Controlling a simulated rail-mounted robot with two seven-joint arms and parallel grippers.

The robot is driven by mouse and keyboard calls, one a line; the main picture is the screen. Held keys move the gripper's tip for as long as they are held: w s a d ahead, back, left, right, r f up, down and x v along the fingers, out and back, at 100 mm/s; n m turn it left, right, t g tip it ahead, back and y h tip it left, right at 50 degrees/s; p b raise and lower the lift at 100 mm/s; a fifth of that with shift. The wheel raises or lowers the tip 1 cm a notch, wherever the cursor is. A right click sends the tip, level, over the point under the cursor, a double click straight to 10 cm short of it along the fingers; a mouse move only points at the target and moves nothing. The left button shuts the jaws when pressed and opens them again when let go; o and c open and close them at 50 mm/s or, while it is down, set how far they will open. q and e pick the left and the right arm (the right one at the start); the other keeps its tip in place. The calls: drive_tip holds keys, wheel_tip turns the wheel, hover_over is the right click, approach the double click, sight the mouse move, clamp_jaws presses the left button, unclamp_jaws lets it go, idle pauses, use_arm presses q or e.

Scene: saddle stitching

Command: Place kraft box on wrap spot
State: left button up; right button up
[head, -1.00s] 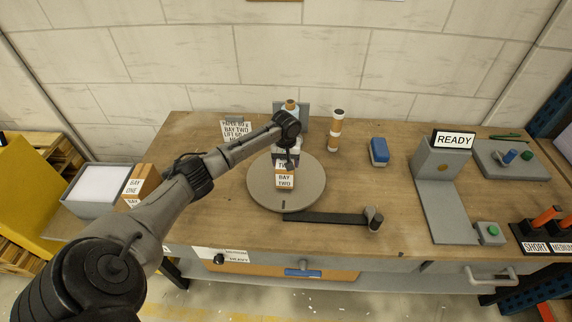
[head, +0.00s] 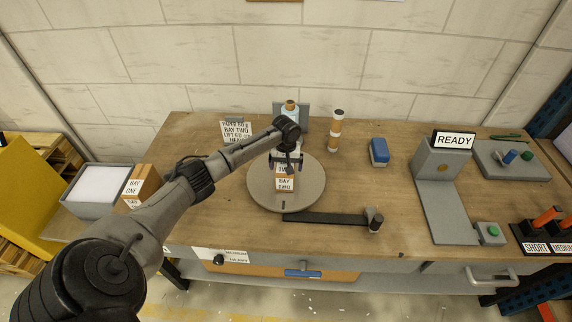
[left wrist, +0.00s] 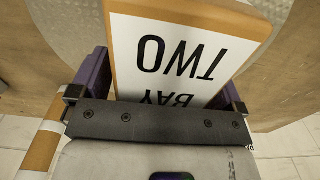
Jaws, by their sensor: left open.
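The kraft box (head: 285,184), with a white BAY TWO label, stands on the round grey turntable (head: 312,192) in the middle of the bench. My left gripper (head: 286,166) is open above and around the box's upper part. In the left wrist view, the box's label (left wrist: 180,55) appears upside down between the two spread purple-padded fingers (left wrist: 160,88). The lower box sides are hidden there. My right gripper is not in view. No separate wrap spot marking is visible under the box.
A bottle (head: 290,107) and a brown-and-white striped cylinder (head: 336,130) stand behind the turntable. A dark bar with a knob (head: 374,218) lies in front. A second kraft box, BAY ONE (head: 148,181), stands at left. The bench right of the turntable has clear space.

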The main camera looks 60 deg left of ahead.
use_arm(q)
wheel_tip(320, 180, up, 10)
drive_tip(key=shift+r+p, duration=0.25)
drive_tip(key=shift+p, duration=0.55)
drive_tip(key=shift+r, duration=0.95)
